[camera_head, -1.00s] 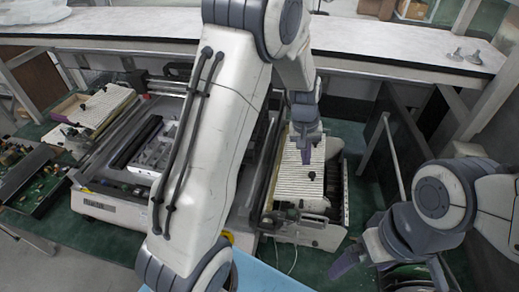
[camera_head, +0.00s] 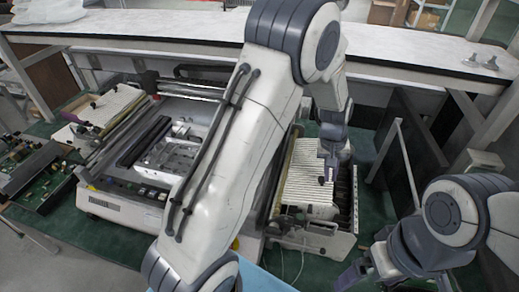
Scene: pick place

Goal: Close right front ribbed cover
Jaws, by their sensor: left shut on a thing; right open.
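The right front ribbed cover (camera_head: 306,186) is a pale, finely ribbed panel on the right-hand unit of the machine, right of the middle of the head view. My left gripper (camera_head: 327,172) reaches down from above and is shut at the cover's right part, seemingly on a small dark knob there; the exact contact is too small to see. My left arm hides part of the machine left of the cover. My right gripper (camera_head: 362,274) is open and empty at the lower right, apart from the cover.
The machine's open bed (camera_head: 172,152) lies to the left, with another ribbed cover (camera_head: 110,104) beyond it. Circuit boards (camera_head: 42,172) lie at the far left. A white shelf (camera_head: 420,52) runs along the back. Dark panels (camera_head: 408,150) stand at the right.

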